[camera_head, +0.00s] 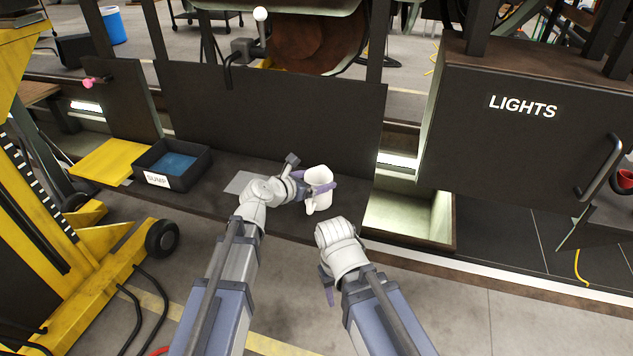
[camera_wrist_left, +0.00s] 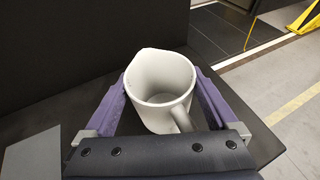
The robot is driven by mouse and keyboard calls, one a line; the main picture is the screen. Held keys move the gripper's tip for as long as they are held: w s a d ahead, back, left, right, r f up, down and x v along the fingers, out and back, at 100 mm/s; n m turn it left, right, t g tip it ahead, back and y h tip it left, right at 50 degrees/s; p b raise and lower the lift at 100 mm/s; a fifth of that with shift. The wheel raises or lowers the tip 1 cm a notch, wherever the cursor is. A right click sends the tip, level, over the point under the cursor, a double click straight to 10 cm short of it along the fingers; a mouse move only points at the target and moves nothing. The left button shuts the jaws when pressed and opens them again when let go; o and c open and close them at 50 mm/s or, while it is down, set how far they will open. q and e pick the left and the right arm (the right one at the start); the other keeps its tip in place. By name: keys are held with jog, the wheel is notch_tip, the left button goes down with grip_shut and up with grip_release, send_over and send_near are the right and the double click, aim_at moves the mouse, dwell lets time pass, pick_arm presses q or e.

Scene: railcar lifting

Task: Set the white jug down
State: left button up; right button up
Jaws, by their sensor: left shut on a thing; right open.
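The white jug (camera_head: 319,179) is upright in the head view, over the dark ledge (camera_head: 222,172) near its right part. In the left wrist view the jug (camera_wrist_left: 160,88) shows its open top, and its handle points toward my wrist. My left gripper (camera_head: 317,188) is shut on the jug, with one purple finger on each side of its body. I cannot tell whether the jug's base touches the ledge. My right gripper (camera_head: 328,290) is open and empty, low in front of the ledge; its fingers are mostly hidden.
A black bin (camera_head: 190,176) with blue contents stands on the ledge at the left, beside a yellow plate (camera_head: 112,158). A grey flat square (camera_head: 240,183) lies left of the jug. A dark panel (camera_head: 270,118) rises behind. The LIGHTS box (camera_head: 520,150) is at the right.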

pick_arm(q)
jog(key=o, duration=1.3)
jog(key=shift+f, duration=0.15)
jog(key=shift+c, duration=0.2)
jog(key=shift+s+a+r+p, duration=0.2)
jog(key=shift+s+r+p, duration=0.05)
jog(key=shift+r+p, duration=0.1)
jog(key=p+v, duration=0.4)
jog(key=v, duration=0.7)
jog(key=shift+s, duration=0.15)
jog(key=shift+a, duration=0.1)
